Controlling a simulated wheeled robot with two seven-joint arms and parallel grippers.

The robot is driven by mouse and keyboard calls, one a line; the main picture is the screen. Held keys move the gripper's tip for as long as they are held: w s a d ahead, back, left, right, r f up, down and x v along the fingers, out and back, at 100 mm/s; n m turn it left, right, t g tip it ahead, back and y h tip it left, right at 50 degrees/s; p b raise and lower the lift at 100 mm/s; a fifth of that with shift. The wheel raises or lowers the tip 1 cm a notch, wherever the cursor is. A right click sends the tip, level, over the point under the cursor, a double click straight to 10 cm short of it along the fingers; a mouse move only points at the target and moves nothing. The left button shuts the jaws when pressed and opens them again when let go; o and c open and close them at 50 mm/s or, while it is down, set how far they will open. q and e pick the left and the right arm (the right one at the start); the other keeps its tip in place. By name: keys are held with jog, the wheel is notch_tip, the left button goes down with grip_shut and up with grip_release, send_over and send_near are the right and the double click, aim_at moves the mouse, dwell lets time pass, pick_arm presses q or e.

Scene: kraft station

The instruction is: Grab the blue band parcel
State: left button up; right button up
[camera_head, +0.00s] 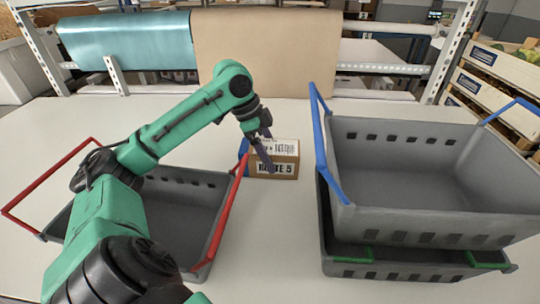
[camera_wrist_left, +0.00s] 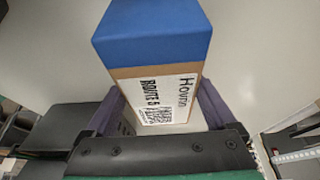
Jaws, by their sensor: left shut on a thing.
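The blue band parcel (camera_head: 286,166) is a brown cardboard box with a blue band at its left end and a white label on top. Its front reads "ROUTE 5", partly hidden by a finger. It is at mid-table, between the crates. My left gripper (camera_head: 266,152) comes down on it from above and is shut on it. In the left wrist view the parcel (camera_wrist_left: 152,40) sits between the two fingers of my left gripper (camera_wrist_left: 160,108), blue end up in the picture. I cannot tell whether it touches the table. My right gripper is not in view.
A grey crate with red handles (camera_head: 205,208) stands left, partly behind my left arm. A grey crate with blue handles (camera_head: 440,222) sits on a green-handled crate (camera_head: 400,262) at the right. Paper rolls (camera_head: 265,55) hang behind. The table (camera_head: 270,245) is clear in front.

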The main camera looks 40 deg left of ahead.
pick_arm(q)
notch_tip(320, 180, up, 20)
jog(key=p, duration=0.7)
